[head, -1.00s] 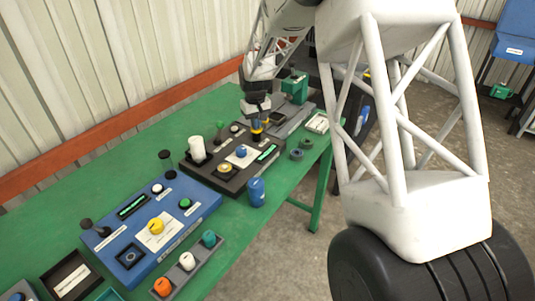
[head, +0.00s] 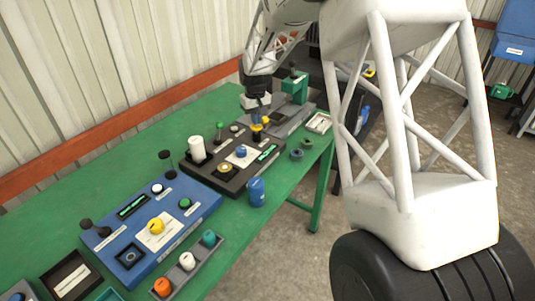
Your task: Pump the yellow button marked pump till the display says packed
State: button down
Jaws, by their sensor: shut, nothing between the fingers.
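My gripper (head: 258,120) points down at the far right part of a black control panel (head: 207,177). Its fingers are shut with nothing between them.
A blue panel (head: 190,216) to the left carries its own display (head: 132,206) and a yellow knob (head: 156,226). A blue can (head: 257,192) stands before the black panel. A white cylinder (head: 197,149) rises at its left. A green device (head: 295,88) stands behind my gripper.

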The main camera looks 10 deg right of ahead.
jog(key=shift+r, duration=2.6)
jog(key=shift+s, duration=0.1)
jog(key=shift+s+r, duration=0.2)
jog(key=s+d+r+m, duration=0.1)
jog(key=s+r, duration=0.3)
jog(key=s, duration=0.4)
jog(key=s+d+r+t, duration=0.1)
jog(key=s+r, duration=0.3)
jog(key=s, duration=0.4)
jog(key=s+d+r+m, duration=0.1)
jog(key=s+r, duration=0.2)
jog(key=s, duration=0.5)
jog(key=s+d+f+m+t, duration=0.1)
jog(key=s+d+f, duration=0.1)
jog(key=s, duration=2.4)
jog(key=shift+t, duration=0.3)
